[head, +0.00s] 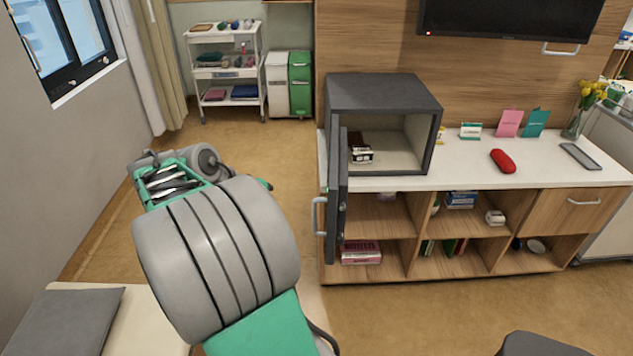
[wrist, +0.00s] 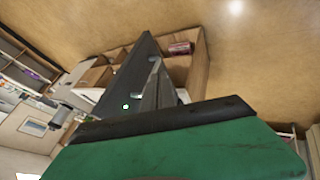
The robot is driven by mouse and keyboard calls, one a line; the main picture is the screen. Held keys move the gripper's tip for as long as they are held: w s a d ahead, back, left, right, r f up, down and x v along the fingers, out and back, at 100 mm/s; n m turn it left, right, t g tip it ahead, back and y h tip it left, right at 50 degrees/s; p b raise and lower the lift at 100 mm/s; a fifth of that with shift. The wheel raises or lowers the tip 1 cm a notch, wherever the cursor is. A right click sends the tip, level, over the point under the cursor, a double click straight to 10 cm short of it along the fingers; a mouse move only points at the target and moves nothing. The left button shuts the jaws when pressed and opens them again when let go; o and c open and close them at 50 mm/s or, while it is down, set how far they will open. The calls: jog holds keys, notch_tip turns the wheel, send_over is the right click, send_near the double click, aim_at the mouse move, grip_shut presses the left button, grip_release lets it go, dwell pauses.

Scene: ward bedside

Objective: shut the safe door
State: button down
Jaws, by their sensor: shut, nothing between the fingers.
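The dark grey safe (head: 385,92) stands on the left end of the white counter, its front open. Its door (head: 337,195) is swung wide open and seen nearly edge-on, jutting towards me past the counter's front edge. The door's handle (head: 318,216) is on its left side. In the wrist view the door (wrist: 128,75) is a dark slanted panel with a small green light. My gripper (wrist: 156,68) is shut and empty, its fingers overlapping the door's right edge there; I cannot tell whether they touch. My arm hides the gripper in the head view.
The counter (head: 470,180) holds a red case (head: 502,161), cards, a vase (head: 575,125) and a remote (head: 580,156). Open shelves hold several items below. A bed (head: 140,320) is at lower left, a trolley (head: 225,75) at the back. The floor (head: 450,310) before the counter is mostly clear.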

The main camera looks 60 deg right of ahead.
jog(key=s+r, duration=0.1)
jog(key=r, duration=0.1)
send_near(313, 221)
notch_tip(313, 221, down, 4)
jog(key=s, duration=0.2)
jog(key=shift+s+d+m+p, duration=0.2)
jog(key=shift+s+d, duration=0.2)
jog(key=shift+s, duration=0.2)
jog(key=shift+s+d+m+p, duration=0.1)
jog(key=shift+s+d+p, duration=0.1)
jog(key=shift+s+d, duration=0.3)
jog(key=shift+s+f, duration=0.1)
jog(key=shift+s, duration=0.45)
jog(key=shift+d, duration=0.1)
